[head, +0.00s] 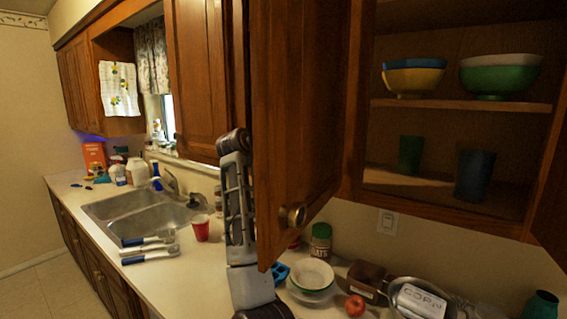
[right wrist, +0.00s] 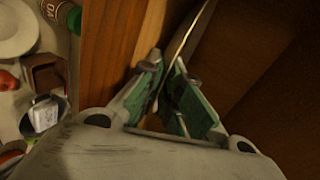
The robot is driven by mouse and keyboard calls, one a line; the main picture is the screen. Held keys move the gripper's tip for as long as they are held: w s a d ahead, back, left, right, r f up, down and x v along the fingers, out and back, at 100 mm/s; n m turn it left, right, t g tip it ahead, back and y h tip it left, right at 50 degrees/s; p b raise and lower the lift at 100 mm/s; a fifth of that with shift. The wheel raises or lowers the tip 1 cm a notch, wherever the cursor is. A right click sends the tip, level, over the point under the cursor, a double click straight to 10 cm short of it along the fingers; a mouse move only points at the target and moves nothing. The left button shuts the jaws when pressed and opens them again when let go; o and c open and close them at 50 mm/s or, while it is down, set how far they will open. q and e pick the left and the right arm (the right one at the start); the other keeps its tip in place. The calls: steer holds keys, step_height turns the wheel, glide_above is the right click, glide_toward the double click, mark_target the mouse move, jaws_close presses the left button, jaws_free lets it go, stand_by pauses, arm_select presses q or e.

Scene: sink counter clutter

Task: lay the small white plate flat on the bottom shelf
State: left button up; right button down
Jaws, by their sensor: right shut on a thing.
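In the right wrist view, my right gripper (right wrist: 172,82) is shut on the small white plate (right wrist: 184,38). The plate shows only as a thin pale edge rising from between the green-padded fingers, so it is seen nearly edge-on. A wooden cabinet edge stands to its left and dark wood to its right. The bottom shelf (head: 435,203) of the open cabinet shows in the head view, with a green cup (head: 411,155) and a dark blue cup (head: 475,174) on it. My right gripper and the held plate do not show in the head view. My left gripper does not show either.
The open cabinet door (head: 300,100) hides part of the scene. Bowls (head: 413,80) stand on the upper shelf. Below, the counter holds stacked dishes (head: 312,274), an oats jar (head: 320,241), an apple (head: 355,306) and a corn package (head: 421,301). The bottom shelf's left front is bare.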

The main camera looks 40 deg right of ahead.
stand_by(0.5)
steer(key=c, duration=1.5)
jaws_free()
steer(key=shift+c, duration=0.2)
steer(key=shift+f, duration=0.15)
steer(key=shift+a, duration=0.1)
steer(key=v, duration=1.2)
